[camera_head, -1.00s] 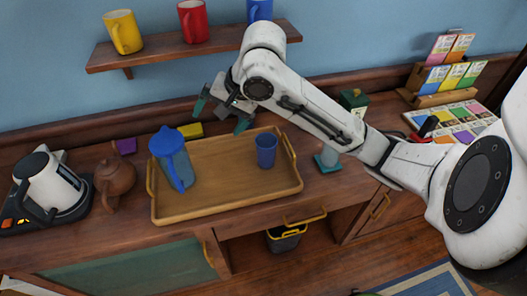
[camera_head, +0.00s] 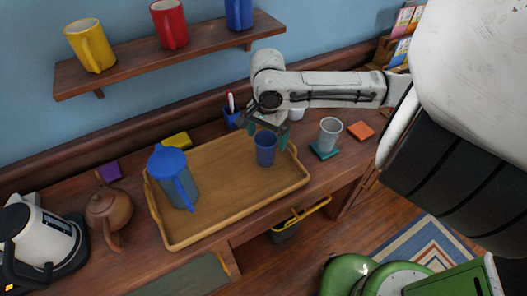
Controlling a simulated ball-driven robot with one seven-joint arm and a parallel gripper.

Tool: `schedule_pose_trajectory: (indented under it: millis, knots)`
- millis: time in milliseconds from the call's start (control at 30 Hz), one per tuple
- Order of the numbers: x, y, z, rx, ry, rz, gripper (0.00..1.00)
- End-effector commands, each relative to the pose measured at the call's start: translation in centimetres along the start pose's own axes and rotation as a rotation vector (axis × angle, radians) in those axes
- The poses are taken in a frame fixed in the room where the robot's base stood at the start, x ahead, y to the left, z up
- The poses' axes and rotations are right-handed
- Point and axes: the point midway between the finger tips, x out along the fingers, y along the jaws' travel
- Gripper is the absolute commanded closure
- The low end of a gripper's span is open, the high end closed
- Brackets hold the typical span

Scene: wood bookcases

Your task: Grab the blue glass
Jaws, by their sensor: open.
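The blue glass (camera_head: 265,150) stands upright on the right part of the wooden tray (camera_head: 196,237). My gripper (camera_head: 266,138) is open, with its teal fingers pointing down at the glass from behind and above. One fingertip shows to the left of the glass's rim and one to the right. I cannot tell whether the fingers touch the glass.
A blue lidded pitcher (camera_head: 176,182) stands on the tray's left part. A grey cup (camera_head: 329,134) on a teal coaster stands right of the tray. A pen holder (camera_head: 232,118) is behind it. A shelf (camera_head: 190,58) with mugs hangs above.

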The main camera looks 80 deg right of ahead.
Motion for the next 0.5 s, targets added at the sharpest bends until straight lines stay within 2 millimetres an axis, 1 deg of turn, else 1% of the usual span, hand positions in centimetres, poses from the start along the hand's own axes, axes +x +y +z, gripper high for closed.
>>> schedule_pose_trajectory:
  millis: [167, 400, 500]
  knots:
    - [1.1, -0.1, -0.1, -0.002, 0.001, 0.0, 0.01]
    - [4.5, -0.7, -0.4, -0.003, 0.001, 0.002, 0.01]
    - [5.4, -0.7, -0.4, -0.004, 0.002, 0.0, 0.01]
